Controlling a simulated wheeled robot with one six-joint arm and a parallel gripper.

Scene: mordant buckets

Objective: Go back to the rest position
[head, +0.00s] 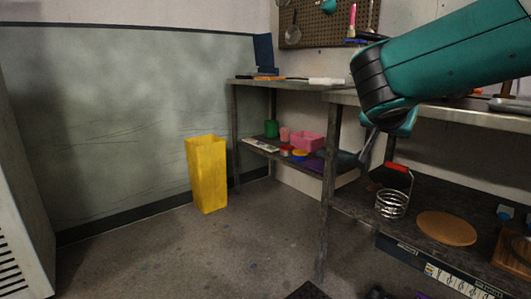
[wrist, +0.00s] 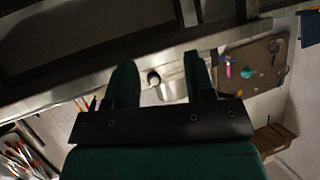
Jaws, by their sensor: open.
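My gripper (wrist: 160,72) shows in the wrist view with two dark green fingers spread apart and nothing held between them. In the head view my teal arm reaches in from the upper right, and my gripper (head: 368,150) points down in front of the workbench (head: 470,118), above its lower shelf. The arm hides part of the bench top and the wall behind it.
A yellow bin (head: 207,175) stands on the floor at centre left. A wire whisk-like coil with a red handle (head: 392,204) and a round wooden board (head: 446,229) are on the lower shelf. A pink basket (head: 306,141) sits on the back shelf. Floor before the bin is clear.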

